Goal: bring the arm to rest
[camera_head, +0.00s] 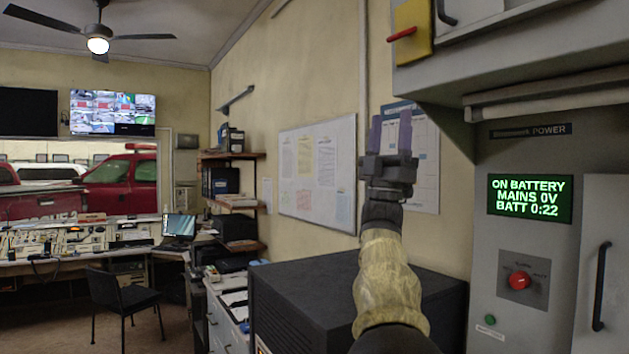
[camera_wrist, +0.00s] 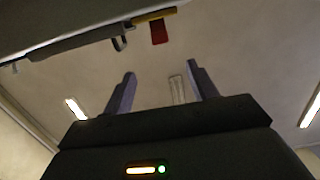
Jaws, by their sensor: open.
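My arm (camera_head: 388,280) is raised in the middle right of the head view, with its forearm in a yellowish sleeve. My gripper (camera_head: 390,133) points upward at its top, in front of the wall and a pinned chart (camera_head: 425,165). Its two purple-grey fingers stand apart with nothing between them. In the wrist view my gripper (camera_wrist: 160,88) is also open and empty, facing the ceiling.
A grey power cabinet (camera_head: 525,255) stands close at right; its screen (camera_head: 530,199) reads ON BATTERY, MAINS 0V, BATT 0:22. A red knob (camera_head: 519,280) is below. An overhead unit (camera_head: 540,70) has a red lever (camera_head: 402,34). A black box (camera_head: 330,290) stands beside my arm.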

